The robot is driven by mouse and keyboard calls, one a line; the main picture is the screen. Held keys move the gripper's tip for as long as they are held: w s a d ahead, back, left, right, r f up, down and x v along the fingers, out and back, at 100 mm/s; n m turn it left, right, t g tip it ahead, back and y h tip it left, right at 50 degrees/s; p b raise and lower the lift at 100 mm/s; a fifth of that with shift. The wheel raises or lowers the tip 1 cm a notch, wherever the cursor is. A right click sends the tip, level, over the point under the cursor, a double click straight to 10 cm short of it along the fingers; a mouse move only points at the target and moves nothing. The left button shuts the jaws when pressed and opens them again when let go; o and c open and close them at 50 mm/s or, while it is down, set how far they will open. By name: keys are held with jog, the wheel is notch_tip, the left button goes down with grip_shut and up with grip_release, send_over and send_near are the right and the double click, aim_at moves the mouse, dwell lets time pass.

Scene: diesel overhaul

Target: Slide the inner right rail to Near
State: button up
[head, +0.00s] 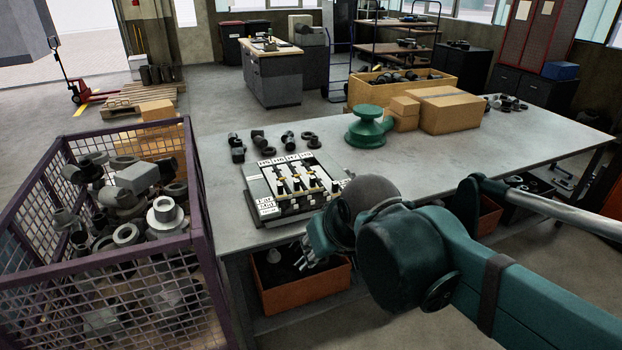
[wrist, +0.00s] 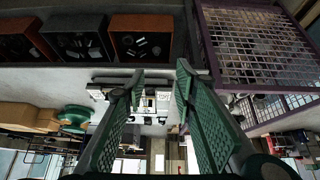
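The rail panel (head: 256,186) lies on the grey workbench (head: 220,215), with several parallel rails bearing light and dark sliders. Small label plates (head: 287,156) run along its far edge, and a label stack (head: 266,204) stands at its near left. The inner right rail (head: 302,181) seems to be the third from the left; its slider's exact position is too small to tell. My gripper (head: 322,240) is at the bench's front edge, just in front of the panel. In the wrist view my gripper (wrist: 160,76) is open and empty, with the panel (wrist: 150,99) between and beyond its green fingers.
A green round casting (head: 368,128) and cardboard boxes (head: 449,109) stand farther right on the bench. Dark fittings (head: 288,139) lie behind the panel. A purple mesh crate (head: 110,262) of metal parts stands left. Orange bins (head: 306,290) sit below the bench.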

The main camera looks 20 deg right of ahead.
jog(key=w+d+r+g+p, duration=0.1)
jog(key=w+r, duration=0.2)
jog(key=w, duration=0.4)
jog(key=w+d+r+g+p, duration=0.1)
jog(key=w+d+r, duration=0.15)
jog(key=w, duration=0.45)
jog(key=g+p, duration=0.5)
jog(key=p, duration=0.2)
send_over(312, 177)
notch_tip(312, 177, down, 15)
jog(key=shift+w+d+f, duration=0.1)
jog(key=shift+d+f, duration=0.05)
jog(key=shift+f, duration=0.2)
jog(key=shift+f, duration=0.2)
jog(key=shift+f, duration=3.7)
jog(key=shift+c, duration=0.7)
grip_shut()
